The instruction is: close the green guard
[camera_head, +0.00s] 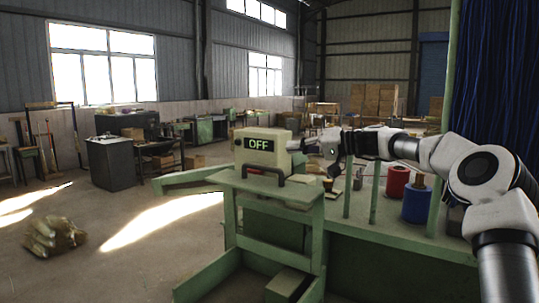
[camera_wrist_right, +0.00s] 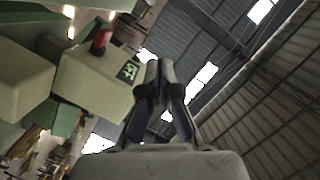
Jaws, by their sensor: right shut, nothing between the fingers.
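The green guard (camera_head: 268,188) appears to be the green frame at the front of the machine, with a dark handle on its top edge. I cannot tell how far it stands from its closed position. A pale box (camera_head: 262,148) with a lit "OFF" sign stands just behind the handle. My right gripper (camera_head: 305,146) is beside the right side of this box, above the bench and away from the handle. In the right wrist view its fingers (camera_wrist_right: 160,72) are together and empty, with the "OFF" sign (camera_wrist_right: 130,70) to their left. My left gripper is not in view.
A red spool (camera_head: 397,182) and a blue spool (camera_head: 416,205) stand on the green bench (camera_head: 385,235). Green posts rise near my right arm. Blue bristles (camera_head: 497,70) hang at the right. Sacks (camera_head: 52,234) lie on the floor, which is mostly clear at left.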

